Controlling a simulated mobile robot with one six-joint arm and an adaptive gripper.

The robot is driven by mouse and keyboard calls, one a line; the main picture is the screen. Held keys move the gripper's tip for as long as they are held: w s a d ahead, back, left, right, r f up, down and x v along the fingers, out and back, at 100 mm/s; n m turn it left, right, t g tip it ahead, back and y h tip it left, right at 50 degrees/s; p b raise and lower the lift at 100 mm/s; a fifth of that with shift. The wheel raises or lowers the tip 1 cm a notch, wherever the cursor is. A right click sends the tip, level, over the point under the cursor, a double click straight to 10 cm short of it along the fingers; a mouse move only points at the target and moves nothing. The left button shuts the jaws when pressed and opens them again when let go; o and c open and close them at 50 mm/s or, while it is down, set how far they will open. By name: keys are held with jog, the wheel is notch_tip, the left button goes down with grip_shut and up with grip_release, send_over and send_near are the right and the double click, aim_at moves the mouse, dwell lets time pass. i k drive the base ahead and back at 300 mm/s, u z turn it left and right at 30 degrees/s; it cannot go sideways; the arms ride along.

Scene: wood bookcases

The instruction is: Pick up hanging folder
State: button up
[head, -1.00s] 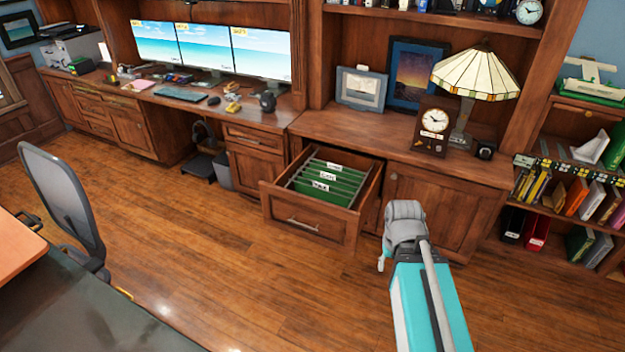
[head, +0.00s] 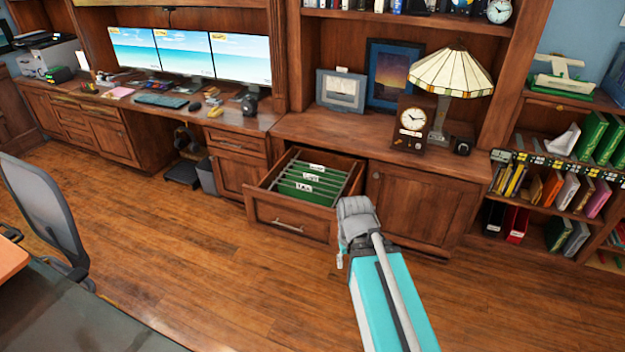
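Several green hanging folders (head: 310,184) with white labelled tabs sit upright in a row inside the open wooden drawer (head: 288,222). The drawer is pulled out from the cabinet, left of a closed cabinet door. My arm reaches forward from the bottom of the head view, and its grey end lies just right of the drawer's front corner in the picture, apart from the folders. Part of my gripper (head: 341,256) shows below this end. Its fingers are too small and hidden to judge. No folder is seen in it.
A desk lamp (head: 450,75), a clock (head: 411,120) and picture frames stand on the cabinet top above the drawer. An office chair (head: 45,210) and a dark table (head: 75,310) are at the left. The wooden floor before the drawer is clear.

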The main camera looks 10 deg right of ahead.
aim_at(319, 182)
jog(key=u, duration=0.1)
jog(key=i, duration=1)
jog(key=z, duration=0.1)
